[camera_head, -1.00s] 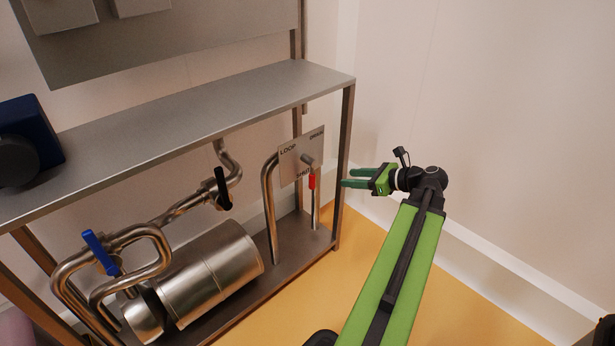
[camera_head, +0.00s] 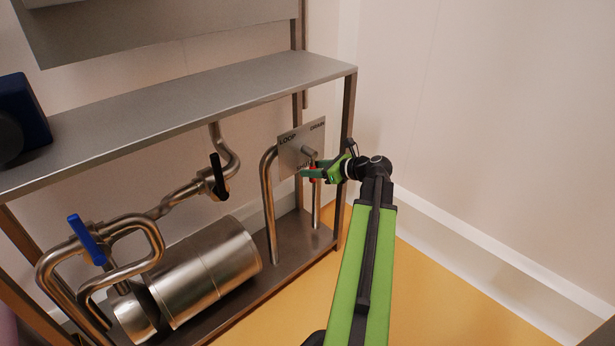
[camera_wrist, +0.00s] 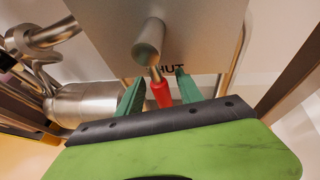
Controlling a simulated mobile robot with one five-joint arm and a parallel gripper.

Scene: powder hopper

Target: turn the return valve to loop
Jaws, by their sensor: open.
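The return valve is on a grey plate (camera_head: 289,158) marked LOOP at upper left, DRAIN at upper right and SHUT at the bottom. Its red handle (camera_wrist: 162,94) hangs down from a round metal stem (camera_wrist: 149,40), toward the SHUT label. My gripper (camera_wrist: 155,92) is open, with its two green fingers on either side of the red handle; I cannot tell if they touch it. In the head view my gripper (camera_head: 305,172) reaches in from the right and hides most of the handle.
A blue-handled valve (camera_head: 86,240) and a black-handled valve (camera_head: 218,177) sit on the pipes to the left. A metal cylinder (camera_head: 212,265) lies on the lower shelf. A frame post (camera_head: 346,130) stands close to my gripper. The floor at right is clear.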

